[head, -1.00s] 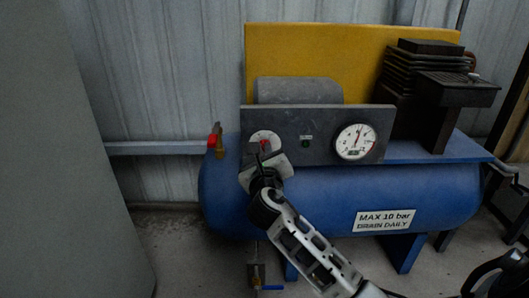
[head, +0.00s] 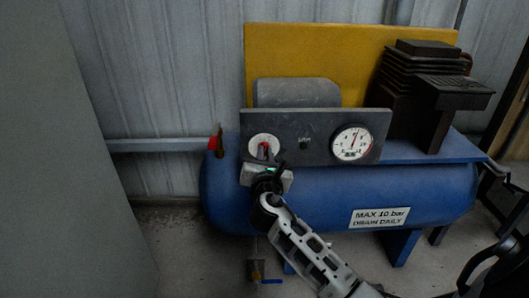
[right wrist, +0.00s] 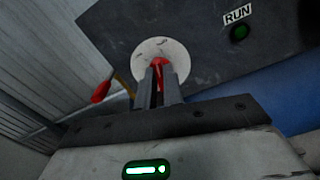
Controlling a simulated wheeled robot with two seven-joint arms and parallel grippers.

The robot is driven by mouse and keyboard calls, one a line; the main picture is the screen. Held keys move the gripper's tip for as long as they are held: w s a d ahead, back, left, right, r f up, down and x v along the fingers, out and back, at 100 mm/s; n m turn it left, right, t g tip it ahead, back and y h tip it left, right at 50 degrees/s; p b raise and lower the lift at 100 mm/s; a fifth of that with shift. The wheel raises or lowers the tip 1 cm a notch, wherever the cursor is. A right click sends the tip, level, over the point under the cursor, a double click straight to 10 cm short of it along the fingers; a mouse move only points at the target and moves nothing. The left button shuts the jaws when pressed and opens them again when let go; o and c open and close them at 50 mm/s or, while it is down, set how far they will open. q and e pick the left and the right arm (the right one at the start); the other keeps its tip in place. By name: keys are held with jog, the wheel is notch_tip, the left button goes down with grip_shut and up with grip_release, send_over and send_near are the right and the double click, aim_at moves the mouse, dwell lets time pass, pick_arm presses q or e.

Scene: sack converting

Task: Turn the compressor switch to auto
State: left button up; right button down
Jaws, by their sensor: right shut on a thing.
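The compressor switch is a red knob (right wrist: 159,66) on a round white dial plate (head: 255,143) at the left end of the dark grey panel (head: 222,297). My right gripper (head: 267,155) reaches up to it from below. In the right wrist view its two fingers (right wrist: 159,88) are shut on the red knob, which shows between and just above the tips. The fingers hide much of the knob, and the dial's markings are not readable, so I cannot tell its setting. My left gripper is in neither view.
The panel carries a pressure gauge (head: 352,142) and a dark green RUN lamp (right wrist: 239,32). The blue tank (head: 330,195) lies below. A red-handled valve (head: 215,143) stands left of the panel. A grey surface (head: 60,170) borders the left.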

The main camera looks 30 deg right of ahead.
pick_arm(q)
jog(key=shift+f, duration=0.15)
pick_arm(e)
jog(key=m, duration=0.2)
jog(key=shift+f+m, duration=0.15)
jog(key=shift+m, duration=0.25)
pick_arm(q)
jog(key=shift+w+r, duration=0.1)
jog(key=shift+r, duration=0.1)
pick_arm(e)
jog(key=c, duration=1.5)
grip_release()
jog(key=shift+m, duration=0.3)
pick_arm(q)
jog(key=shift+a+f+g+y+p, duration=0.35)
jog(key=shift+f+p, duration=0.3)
jog(key=shift+p, duration=0.35)
pick_arm(e)
jog(key=v, duration=1.6)
